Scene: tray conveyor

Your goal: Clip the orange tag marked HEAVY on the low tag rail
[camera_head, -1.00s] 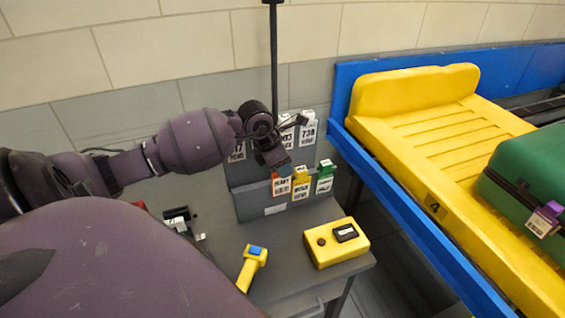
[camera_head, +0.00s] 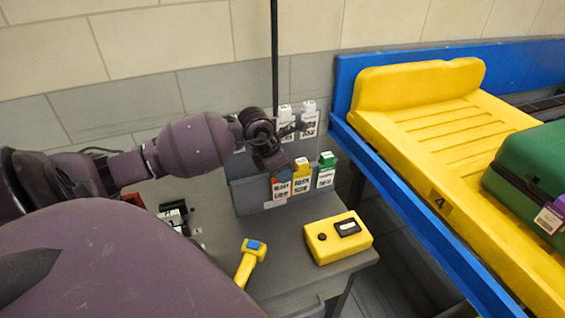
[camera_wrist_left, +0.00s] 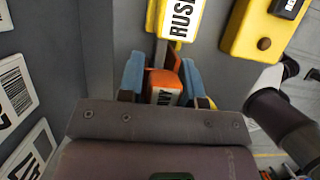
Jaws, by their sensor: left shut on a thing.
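The orange tag (camera_head: 281,188) has a white label and hangs at the left end of the low tag rail (camera_head: 252,200), beside a yellow tag (camera_head: 302,180). My left gripper (camera_head: 278,170) is shut on the orange tag from above. In the left wrist view the orange tag (camera_wrist_left: 165,82) sits between the two blue fingertips, with the end of its lettering showing. The yellow tag, marked RUSH, is just beyond it there (camera_wrist_left: 183,18). I cannot tell whether the tag's clip is seated on the rail. My right gripper is in neither view.
A green tag (camera_head: 326,172) hangs right of the yellow one. White tags (camera_head: 310,120) hang on the upper rail. A yellow box (camera_head: 338,240) and a yellow scanner (camera_head: 249,262) lie on the table. The conveyor with a yellow tray (camera_head: 410,118) and green suitcase (camera_head: 530,180) is right.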

